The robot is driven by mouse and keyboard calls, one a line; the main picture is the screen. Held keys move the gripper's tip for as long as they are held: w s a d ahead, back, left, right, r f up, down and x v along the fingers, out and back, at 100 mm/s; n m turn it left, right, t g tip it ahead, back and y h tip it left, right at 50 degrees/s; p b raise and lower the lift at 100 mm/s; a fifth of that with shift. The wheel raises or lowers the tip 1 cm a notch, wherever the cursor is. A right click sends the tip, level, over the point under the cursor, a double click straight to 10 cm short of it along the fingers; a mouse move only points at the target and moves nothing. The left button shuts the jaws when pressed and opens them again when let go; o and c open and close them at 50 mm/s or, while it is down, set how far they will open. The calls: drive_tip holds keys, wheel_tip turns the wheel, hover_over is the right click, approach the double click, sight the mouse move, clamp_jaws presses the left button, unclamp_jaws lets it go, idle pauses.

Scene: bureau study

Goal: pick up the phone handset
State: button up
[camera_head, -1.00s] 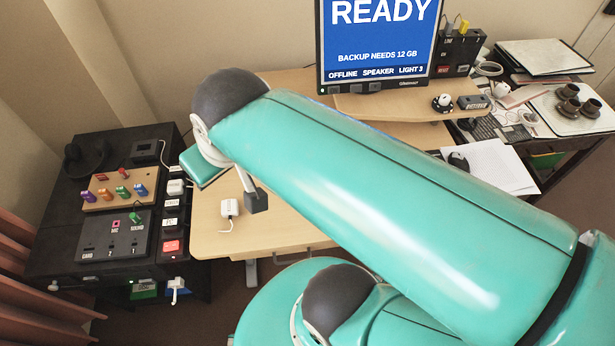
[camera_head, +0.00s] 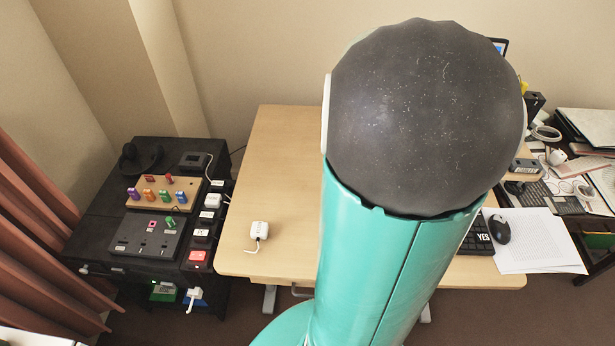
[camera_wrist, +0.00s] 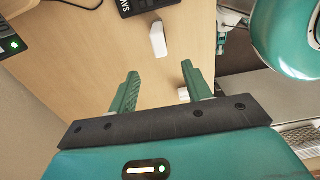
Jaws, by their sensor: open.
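A dark curved object (camera_head: 130,154), which may be the phone handset, lies at the back left of the black cabinet in the head view. It is small and dark there, so I cannot be sure. My gripper (camera_wrist: 160,70) is open and empty in the wrist view, its two green fingers apart above a pale wooden surface. A white block (camera_wrist: 158,38) lies beyond the fingertips. No handset is clear in the wrist view. My arm hides the gripper and the middle of the desk in the head view.
The black cabinet (camera_head: 90,225) carries a wooden peg board (camera_head: 160,192), a switch panel (camera_head: 145,238) and a red button (camera_head: 197,258). A white plug (camera_head: 259,230) lies on the wooden desk (camera_head: 275,170). Papers (camera_head: 535,240) and a mouse (camera_head: 502,229) are at right. The desk's left part is mostly clear.

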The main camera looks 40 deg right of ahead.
wheel_tip(320, 180, down, 14)
drive_tip(key=shift+d, duration=0.25)
drive_tip(key=shift+s, duration=0.1)
clamp_jaws()
idle(0.4)
drive_tip(key=shift+r, duration=0.25)
